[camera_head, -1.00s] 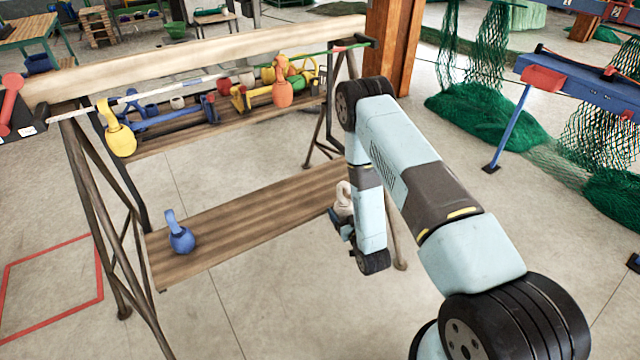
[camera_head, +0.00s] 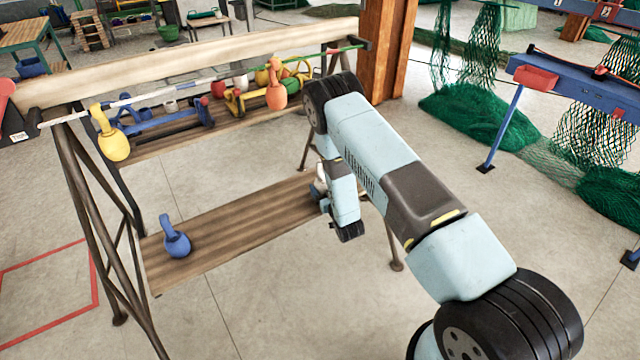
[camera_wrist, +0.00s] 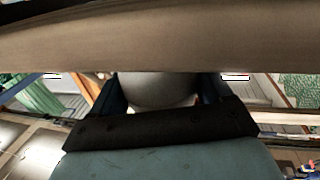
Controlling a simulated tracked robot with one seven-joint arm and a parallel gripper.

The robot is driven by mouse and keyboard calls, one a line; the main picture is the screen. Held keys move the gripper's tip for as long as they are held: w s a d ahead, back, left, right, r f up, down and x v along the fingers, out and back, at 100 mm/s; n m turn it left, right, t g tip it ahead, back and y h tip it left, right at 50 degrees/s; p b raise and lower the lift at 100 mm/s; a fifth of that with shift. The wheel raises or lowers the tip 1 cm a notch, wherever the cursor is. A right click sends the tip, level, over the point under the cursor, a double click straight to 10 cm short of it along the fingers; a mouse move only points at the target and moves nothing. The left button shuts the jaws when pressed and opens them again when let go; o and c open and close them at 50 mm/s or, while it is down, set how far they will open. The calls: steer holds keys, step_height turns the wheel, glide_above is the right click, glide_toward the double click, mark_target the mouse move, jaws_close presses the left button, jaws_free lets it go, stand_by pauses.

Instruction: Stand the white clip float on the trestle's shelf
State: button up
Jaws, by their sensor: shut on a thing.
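The white clip float (camera_wrist: 160,90) is between the two dark blue fingers of my gripper in the wrist view, its rounded pale body partly hidden by the dark palm. My gripper (camera_head: 321,190) is shut on it at the right end of the trestle's lower shelf (camera_head: 235,222). In the head view my forearm hides most of the gripper and float; only a small pale part shows. I cannot tell whether the float touches the shelf. A wide brown wooden piece (camera_wrist: 160,48) crosses the wrist view close in front of the float.
A blue clip float (camera_head: 176,240) stands on the shelf's left part; the middle is clear. Above are a wooden beam (camera_head: 200,58), a yellow float (camera_head: 113,140) hanging left, an orange float (camera_head: 276,92) and a rack of tools. Trestle legs (camera_head: 95,220) stand left.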

mark_target(320, 183)
steer(key=x, duration=0.3)
steer(key=shift+w+a+f, duration=0.1)
steer(key=shift+w, duration=0.05)
steer(key=shift+f, duration=0.2)
steer(key=o, duration=1)
steer(key=v, duration=1.2)
